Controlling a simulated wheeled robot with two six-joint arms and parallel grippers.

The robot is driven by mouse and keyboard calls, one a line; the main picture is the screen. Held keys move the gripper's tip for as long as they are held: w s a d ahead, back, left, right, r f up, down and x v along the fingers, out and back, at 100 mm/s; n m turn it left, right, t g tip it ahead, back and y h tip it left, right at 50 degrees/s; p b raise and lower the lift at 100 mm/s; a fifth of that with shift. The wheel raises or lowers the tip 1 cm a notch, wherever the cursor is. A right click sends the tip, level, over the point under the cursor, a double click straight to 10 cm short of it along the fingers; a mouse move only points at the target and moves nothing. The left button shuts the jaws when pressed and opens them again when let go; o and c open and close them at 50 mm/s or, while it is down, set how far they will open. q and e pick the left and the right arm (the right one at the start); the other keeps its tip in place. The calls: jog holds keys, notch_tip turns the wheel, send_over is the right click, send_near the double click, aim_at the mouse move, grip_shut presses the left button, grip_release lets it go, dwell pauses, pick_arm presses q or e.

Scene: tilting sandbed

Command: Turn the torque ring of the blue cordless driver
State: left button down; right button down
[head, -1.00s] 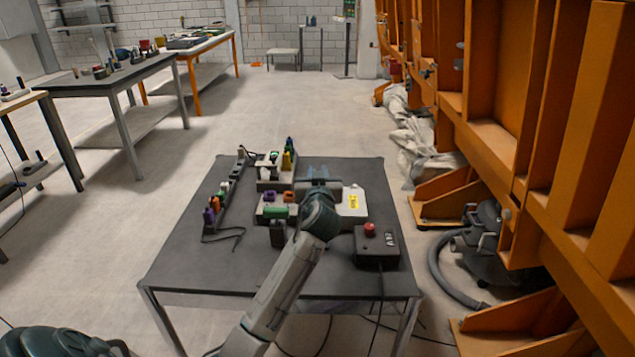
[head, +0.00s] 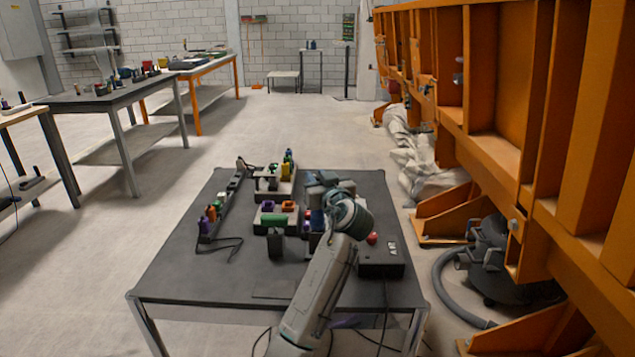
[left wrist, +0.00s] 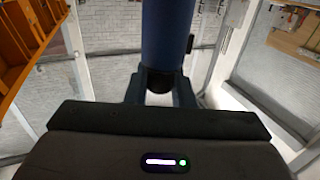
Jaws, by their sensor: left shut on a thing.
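In the left wrist view a blue cylindrical body (left wrist: 167,32), which looks like part of the blue cordless driver, stands up between the fingers of my left gripper (left wrist: 160,88). A black round part sits at its lower end. The gripper is shut on it. In the head view my left gripper (head: 318,190) is over the right-hand part of the dark table (head: 225,272). There the gripper and wrist hide most of the driver, and I cannot make out its torque ring in either view. My right gripper is not in view.
A grey block with purple, orange and green parts (head: 275,221) stands left of the gripper. A rail of tools (head: 222,203) and a cable lie further left. A black box (head: 381,262) with a red button is close on the right. The table's front is mostly clear.

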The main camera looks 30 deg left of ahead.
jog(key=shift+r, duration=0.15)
pick_arm(q)
jog(key=c, duration=1.3)
grip_release()
jog(key=shift+s+d+f, duration=0.1)
jog(key=shift+s+d, duration=0.05)
jog(key=shift+d, duration=0.1)
jog(key=b+v, duration=0.1)
jog(key=v, duration=0.9)
jog(key=shift+s+b, duration=0.1)
jog(key=shift+b, duration=0.3)
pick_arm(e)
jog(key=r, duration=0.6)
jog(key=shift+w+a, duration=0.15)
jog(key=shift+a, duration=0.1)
pick_arm(q)
jog(key=shift+d, duration=0.1)
